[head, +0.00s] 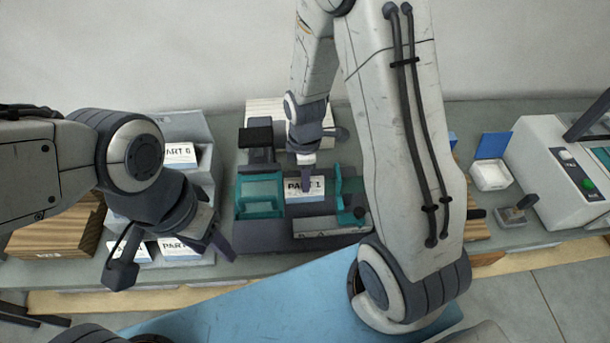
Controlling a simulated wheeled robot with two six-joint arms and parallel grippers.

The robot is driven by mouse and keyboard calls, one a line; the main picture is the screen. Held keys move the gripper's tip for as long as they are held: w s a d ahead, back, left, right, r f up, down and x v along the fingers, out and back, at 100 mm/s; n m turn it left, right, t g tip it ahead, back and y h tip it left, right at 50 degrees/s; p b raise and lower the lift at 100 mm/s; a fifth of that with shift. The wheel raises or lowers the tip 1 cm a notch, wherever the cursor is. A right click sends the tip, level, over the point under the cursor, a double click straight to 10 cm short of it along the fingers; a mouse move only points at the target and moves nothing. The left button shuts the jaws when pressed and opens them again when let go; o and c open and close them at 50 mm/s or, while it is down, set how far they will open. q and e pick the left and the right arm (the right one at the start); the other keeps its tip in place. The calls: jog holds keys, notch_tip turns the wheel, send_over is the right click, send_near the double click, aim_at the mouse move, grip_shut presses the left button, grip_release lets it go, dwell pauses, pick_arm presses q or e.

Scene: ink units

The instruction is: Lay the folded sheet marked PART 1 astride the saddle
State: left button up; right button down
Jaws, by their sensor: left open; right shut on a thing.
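The folded sheet marked PART 1 (304,195) is white with black print and sits between the teal parts of a dark machine (262,238) at the middle of the bench. My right gripper (305,180) is shut on its upper edge from above. The saddle is not clear to see; the sheet and gripper cover the middle of the machine, so I cannot tell whether the sheet touches or straddles it. My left gripper (172,264) is open and empty, left of the machine, in front of a grey rack (205,190).
The rack holds sheets, one marked PART 6 (180,153).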

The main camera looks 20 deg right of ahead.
jog(key=shift+f, duration=0.1)
jog(key=shift+c, duration=2.2)
grip_release()
jog(key=shift+r+p, duration=3.55)
jog(key=shift+r, duration=0.45)
